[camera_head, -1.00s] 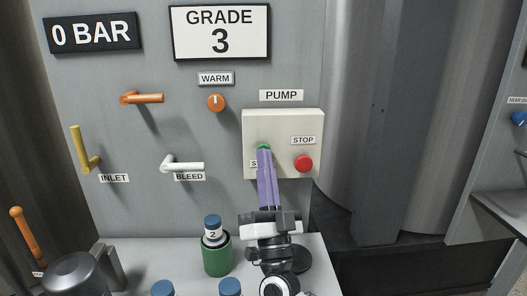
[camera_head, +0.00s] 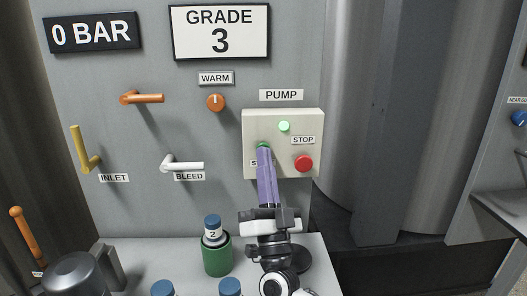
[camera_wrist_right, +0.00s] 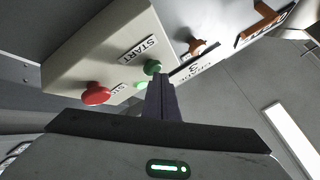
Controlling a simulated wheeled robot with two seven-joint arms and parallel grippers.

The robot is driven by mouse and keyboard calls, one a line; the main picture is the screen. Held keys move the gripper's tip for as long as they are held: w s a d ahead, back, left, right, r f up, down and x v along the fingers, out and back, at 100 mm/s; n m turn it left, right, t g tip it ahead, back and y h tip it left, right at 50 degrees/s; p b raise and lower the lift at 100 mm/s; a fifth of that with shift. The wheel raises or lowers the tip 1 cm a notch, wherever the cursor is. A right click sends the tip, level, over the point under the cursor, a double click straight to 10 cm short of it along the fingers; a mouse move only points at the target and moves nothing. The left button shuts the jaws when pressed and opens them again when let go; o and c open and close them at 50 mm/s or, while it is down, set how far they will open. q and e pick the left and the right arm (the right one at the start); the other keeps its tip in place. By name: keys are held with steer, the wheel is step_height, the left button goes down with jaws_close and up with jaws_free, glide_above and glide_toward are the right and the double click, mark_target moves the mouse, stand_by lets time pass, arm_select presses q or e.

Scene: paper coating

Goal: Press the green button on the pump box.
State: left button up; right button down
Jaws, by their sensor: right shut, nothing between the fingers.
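The pump box (camera_head: 254,122) is a cream box on the grey panel under the PUMP label. Its green button (camera_head: 263,146) shows just above my right gripper's tips, and it also shows in the right wrist view (camera_wrist_right: 152,67) beside the START label. My right gripper (camera_head: 264,152) is shut and empty, its purple fingers pointing up at the green button. The tips look to be at or very near the button; the fingers hide part of it and of its label. A small green lamp (camera_head: 284,126) is lit on the box. My left gripper is not in view.
The red stop button (camera_head: 303,163) sits to the right of the fingers. A green holder (camera_head: 217,258) with a bottle marked 2 (camera_head: 213,231) stands on the ledge left of my right wrist. An orange knob (camera_head: 215,102), a white bleed lever (camera_head: 183,165) and a yellow inlet lever (camera_head: 82,149) are to the left.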

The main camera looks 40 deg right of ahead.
steer(key=shift+s, duration=0.1)
stand_by(0.4)
steer(key=shift+s+a+p, duration=0.4)
steer(key=shift+s+p, duration=0.05)
steer(key=shift+s, duration=0.2)
steer(key=shift+s+a, duration=0.1)
steer(key=s, duration=0.1)
steer(key=s+a+p, duration=0.1)
steer(key=s+a, duration=0.1)
steer(key=s, duration=0.1)
steer(key=shift+a+p, duration=0.25)
steer(key=shift+p, duration=0.05)
stand_by(0.6)
